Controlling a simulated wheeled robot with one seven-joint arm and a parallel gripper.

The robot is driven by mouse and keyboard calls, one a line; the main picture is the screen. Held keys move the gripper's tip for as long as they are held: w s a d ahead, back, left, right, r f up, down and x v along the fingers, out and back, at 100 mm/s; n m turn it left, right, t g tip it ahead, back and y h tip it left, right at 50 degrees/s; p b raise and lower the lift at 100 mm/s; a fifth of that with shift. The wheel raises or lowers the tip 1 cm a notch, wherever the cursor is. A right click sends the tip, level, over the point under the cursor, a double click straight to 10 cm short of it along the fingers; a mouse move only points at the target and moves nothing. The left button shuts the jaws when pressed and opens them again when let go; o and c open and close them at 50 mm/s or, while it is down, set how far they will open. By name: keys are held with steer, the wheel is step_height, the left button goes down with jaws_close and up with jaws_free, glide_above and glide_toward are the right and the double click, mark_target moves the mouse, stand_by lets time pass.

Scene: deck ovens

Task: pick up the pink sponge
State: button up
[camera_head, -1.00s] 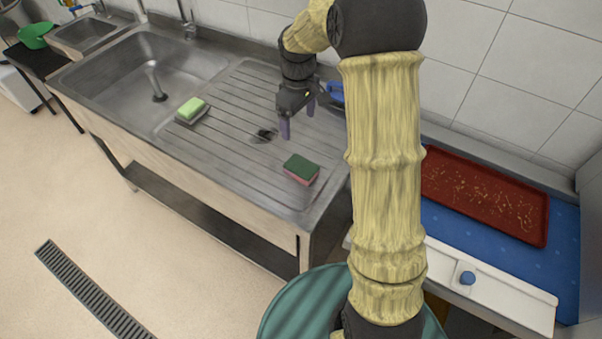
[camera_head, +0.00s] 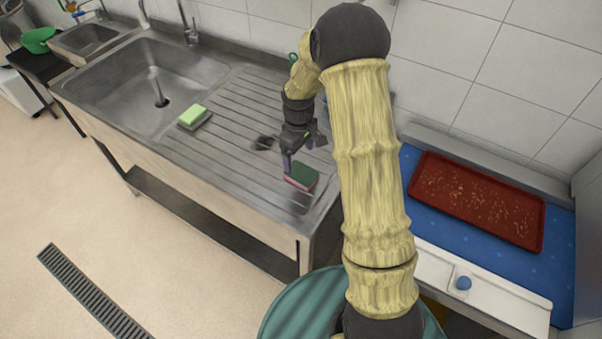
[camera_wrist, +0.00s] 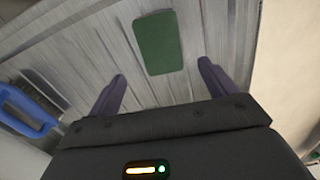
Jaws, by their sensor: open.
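The pink sponge (camera_head: 301,178) has a dark green top and a pink lower side. It lies flat on the ribbed steel drainboard (camera_head: 225,150), near its front right end. In the wrist view only its green top (camera_wrist: 159,43) shows, ahead of the fingertips and between their lines. My gripper (camera_head: 299,156) is open and empty, just above and behind the sponge in the head view. Its two purple-grey fingers (camera_wrist: 162,70) show apart in the wrist view. Whether a finger touches the sponge I cannot tell.
A light green sponge on a dark holder (camera_head: 194,116) sits beside the sink basin (camera_head: 150,75). A blue handle-like object (camera_wrist: 25,110) is left in the wrist view. A red tray (camera_head: 478,203) lies on a blue surface at right. The tiled wall rises behind the drainboard.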

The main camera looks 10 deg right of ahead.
mark_target(300, 172)
step_height(300, 172, down, 2)
steer(key=shift+f, duration=0.1)
steer(key=shift+s+f+p, duration=0.2)
steer(key=shift+f+p, duration=0.3)
steer(key=shift+p, duration=0.05)
step_height(300, 172, down, 4)
steer(key=shift+s+f+p, duration=0.1)
steer(key=shift+p, duration=0.6)
steer(key=shift+c, duration=0.5)
steer(key=c, duration=1)
